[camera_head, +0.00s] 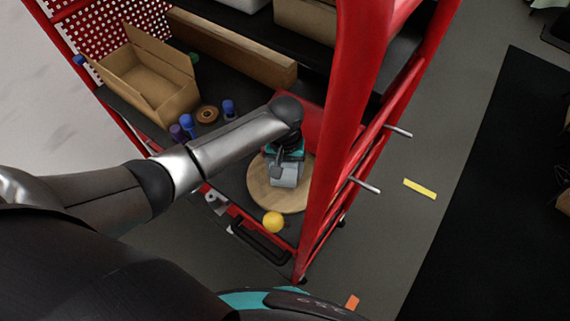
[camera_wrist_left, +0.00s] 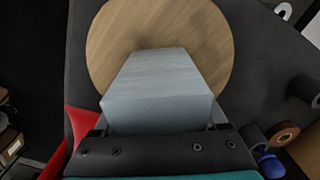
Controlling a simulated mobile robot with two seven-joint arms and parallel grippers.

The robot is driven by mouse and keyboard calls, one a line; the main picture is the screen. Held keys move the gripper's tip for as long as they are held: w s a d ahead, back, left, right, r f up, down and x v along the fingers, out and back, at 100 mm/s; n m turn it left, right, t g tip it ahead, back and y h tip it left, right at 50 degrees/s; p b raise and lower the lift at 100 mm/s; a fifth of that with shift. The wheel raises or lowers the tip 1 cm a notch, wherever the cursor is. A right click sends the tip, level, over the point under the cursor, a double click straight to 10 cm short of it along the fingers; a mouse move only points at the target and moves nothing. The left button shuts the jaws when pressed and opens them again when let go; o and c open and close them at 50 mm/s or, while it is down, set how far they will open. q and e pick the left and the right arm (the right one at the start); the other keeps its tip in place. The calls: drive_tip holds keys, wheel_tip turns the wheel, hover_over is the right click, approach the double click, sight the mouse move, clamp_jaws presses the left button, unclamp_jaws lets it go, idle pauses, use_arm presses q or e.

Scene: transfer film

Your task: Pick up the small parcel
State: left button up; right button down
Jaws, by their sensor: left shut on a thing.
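The small parcel (camera_wrist_left: 160,85) is a pale grey-blue box. In the left wrist view it sits between the fingers of my left gripper (camera_wrist_left: 160,128), which is shut on it. In the head view the parcel (camera_head: 284,178) shows below my left gripper (camera_head: 286,162), over a round wooden board (camera_head: 262,190). The board also shows behind the parcel in the left wrist view (camera_wrist_left: 110,50). I cannot tell whether the parcel touches the board. My right gripper is not in view.
A red shelf trolley (camera_head: 350,100) stands around my arm, with a post close to its right. A yellow ball (camera_head: 273,221) lies near the board. An open cardboard box (camera_head: 150,80), a brown roll (camera_head: 207,114) and several blue items (camera_head: 187,122) are on the same shelf.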

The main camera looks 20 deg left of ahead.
use_arm(q)
clamp_jaws()
idle(0.3)
drive_tip(key=shift+r, duration=0.1)
